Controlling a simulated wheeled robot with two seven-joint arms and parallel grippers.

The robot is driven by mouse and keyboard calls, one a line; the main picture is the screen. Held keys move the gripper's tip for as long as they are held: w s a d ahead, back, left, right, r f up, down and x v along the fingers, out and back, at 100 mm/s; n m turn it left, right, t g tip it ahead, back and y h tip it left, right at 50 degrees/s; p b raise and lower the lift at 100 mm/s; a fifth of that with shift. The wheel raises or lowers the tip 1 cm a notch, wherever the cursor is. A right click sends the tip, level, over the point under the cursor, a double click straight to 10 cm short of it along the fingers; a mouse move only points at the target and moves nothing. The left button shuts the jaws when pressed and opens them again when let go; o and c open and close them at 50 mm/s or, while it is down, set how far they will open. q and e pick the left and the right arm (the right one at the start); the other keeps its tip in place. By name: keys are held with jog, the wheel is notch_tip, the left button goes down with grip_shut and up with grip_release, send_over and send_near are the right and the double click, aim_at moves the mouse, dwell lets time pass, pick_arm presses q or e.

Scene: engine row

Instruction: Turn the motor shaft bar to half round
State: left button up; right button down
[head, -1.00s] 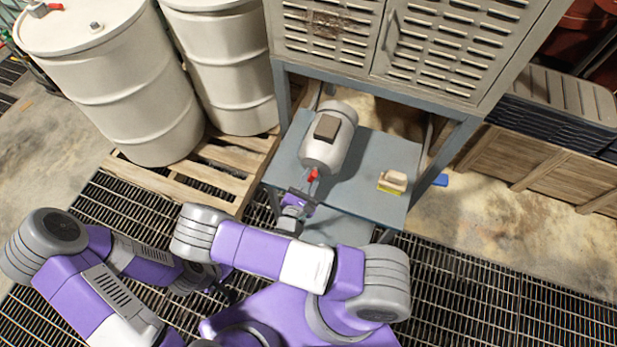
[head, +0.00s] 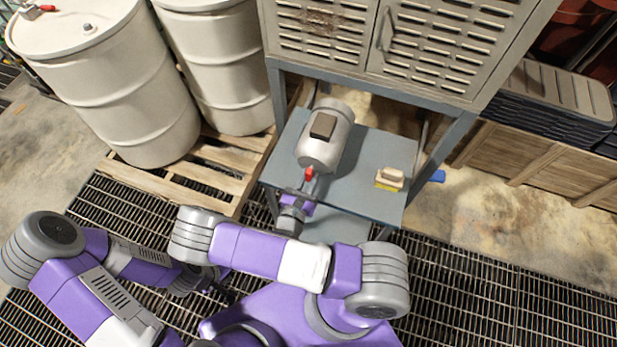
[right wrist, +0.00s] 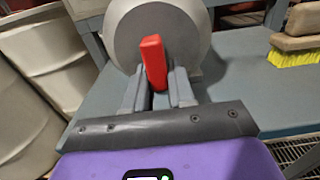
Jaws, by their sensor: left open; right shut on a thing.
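The motor (head: 325,148) is a grey-white cylinder with a brown box on top, lying on the blue-grey bench. Its red shaft bar (head: 309,174) sticks out at the near end. In the right wrist view the bar (right wrist: 153,62) stands nearly upright, its top leaning slightly left, in front of the motor's round end (right wrist: 185,35). My right gripper (right wrist: 158,88) is shut on the bar, one finger on each side; it also shows in the head view (head: 307,186). My left gripper (head: 226,292) is low by my base, away from the motor, small and dark; it is open.
A brush with yellow bristles (head: 390,179) lies on the bench (head: 360,200) right of the motor. A louvred cabinet (head: 440,45) overhangs the back. White drums (head: 125,95) stand on a pallet (head: 180,183) at left. Wooden crates (head: 535,158) stand at right.

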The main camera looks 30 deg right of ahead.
jog(key=c, duration=1)
grip_release()
jog(key=shift+c, duration=0.2)
jog(key=v, duration=0.7)
jog(key=shift+s+a, duration=0.15)
jog(key=shift+s, duration=0.1)
